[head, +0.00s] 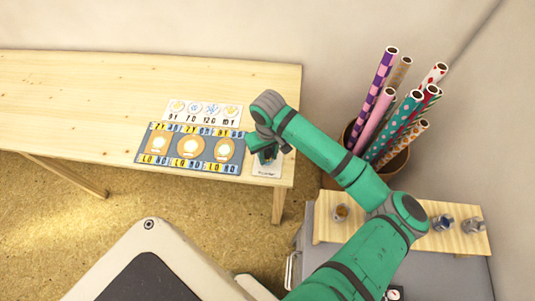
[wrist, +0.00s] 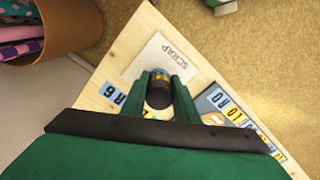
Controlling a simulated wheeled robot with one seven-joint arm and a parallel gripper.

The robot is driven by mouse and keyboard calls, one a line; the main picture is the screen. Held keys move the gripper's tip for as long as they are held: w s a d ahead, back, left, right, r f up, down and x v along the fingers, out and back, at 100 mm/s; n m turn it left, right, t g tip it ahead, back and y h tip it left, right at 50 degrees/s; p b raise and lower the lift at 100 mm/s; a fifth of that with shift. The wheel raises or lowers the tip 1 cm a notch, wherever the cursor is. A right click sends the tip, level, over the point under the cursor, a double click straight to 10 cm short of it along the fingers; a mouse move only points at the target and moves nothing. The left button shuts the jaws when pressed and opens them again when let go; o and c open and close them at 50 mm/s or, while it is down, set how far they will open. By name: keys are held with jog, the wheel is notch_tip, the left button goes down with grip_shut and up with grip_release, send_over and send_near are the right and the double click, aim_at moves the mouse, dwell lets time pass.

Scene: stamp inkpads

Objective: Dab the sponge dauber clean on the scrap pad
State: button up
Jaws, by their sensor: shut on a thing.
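The scrap pad (wrist: 159,54) is a white square marked SCRAP, lying on the wooden table just beyond the fingertips. In the head view, my gripper (head: 264,153) is over the table's right end, and the white scrap pad (head: 267,171) shows partly beneath it. The dauber is hidden there by my gripper. I cannot tell whether the dauber touches the pad.
A blue-grey board (head: 173,158) with round pale pieces and number tiles lies left of my gripper, with a white card (head: 203,111) behind it. A bin (head: 394,165) of patterned rolls stands to the right. A side shelf (head: 390,236) holds small jars. The table's left is clear.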

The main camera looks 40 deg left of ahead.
aim_at(269, 152)
jog(key=shift+d+f, duration=0.15)
jog(key=shift+f, duration=0.1)
jog(key=shift+f, duration=0.2)
dwell(0.5)
dwell(0.4)
jog(key=shift+w+r, duration=0.1)
jog(key=shift+w, duration=0.05)
jog(key=shift+r, duration=0.45)
jog(key=shift+r, duration=2.3)
